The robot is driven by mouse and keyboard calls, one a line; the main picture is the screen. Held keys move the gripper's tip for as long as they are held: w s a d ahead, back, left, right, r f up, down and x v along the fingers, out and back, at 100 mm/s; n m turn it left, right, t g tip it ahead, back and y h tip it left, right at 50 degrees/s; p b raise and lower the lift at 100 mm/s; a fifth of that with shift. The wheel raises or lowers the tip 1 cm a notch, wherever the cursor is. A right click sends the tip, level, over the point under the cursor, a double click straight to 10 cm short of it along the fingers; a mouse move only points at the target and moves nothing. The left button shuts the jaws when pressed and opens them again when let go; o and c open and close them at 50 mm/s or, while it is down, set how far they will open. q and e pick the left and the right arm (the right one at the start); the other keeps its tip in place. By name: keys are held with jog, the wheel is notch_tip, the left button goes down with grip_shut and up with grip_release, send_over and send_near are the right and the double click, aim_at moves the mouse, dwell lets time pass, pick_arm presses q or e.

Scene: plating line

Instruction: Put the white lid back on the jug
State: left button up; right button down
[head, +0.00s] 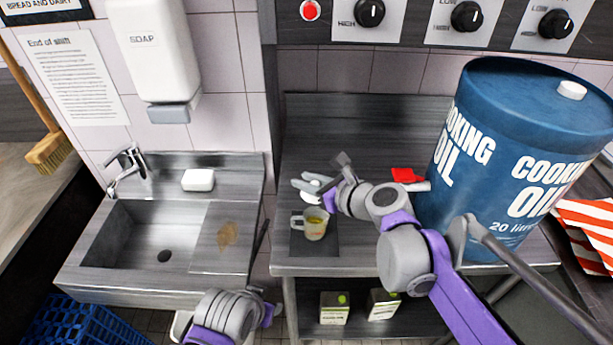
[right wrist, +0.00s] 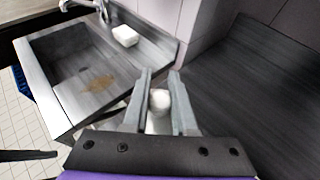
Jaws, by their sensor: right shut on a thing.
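The jug (head: 316,232) is a small see-through vessel with yellowish contents and a handle on its left. It stands upright and uncovered on the steel counter. My right gripper (head: 308,187) is behind and above the jug in the head view. It is shut on the white lid (head: 310,197), which shows as a pale round knob between the fingers in the right wrist view (right wrist: 159,101). The lid is apart from the jug's rim in the picture, but its exact height is hard to tell. My left gripper (head: 261,240) is edge-on beside the sink, and its jaw opening cannot be made out.
A large blue cooking oil drum (head: 480,165) stands right of my right arm. A red object (head: 404,174) lies near it. The sink (head: 150,235) with a white soap bar (head: 198,180) is at left. Cartons (head: 334,308) stand on the shelf below.

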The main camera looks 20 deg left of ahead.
jog(key=shift+f+b, duration=2.15)
jog(key=shift+f, duration=1.6)
jog(key=shift+f, duration=0.1)
jog(key=c, duration=0.6)
grip_release()
jog(key=shift+c, duration=0.2)
jog(key=shift+d, duration=0.1)
jog(key=v, duration=1)
jog(key=shift+s+d+r, duration=0.2)
jog(key=shift+d+r, duration=0.05)
jog(key=shift+d, duration=0.05)
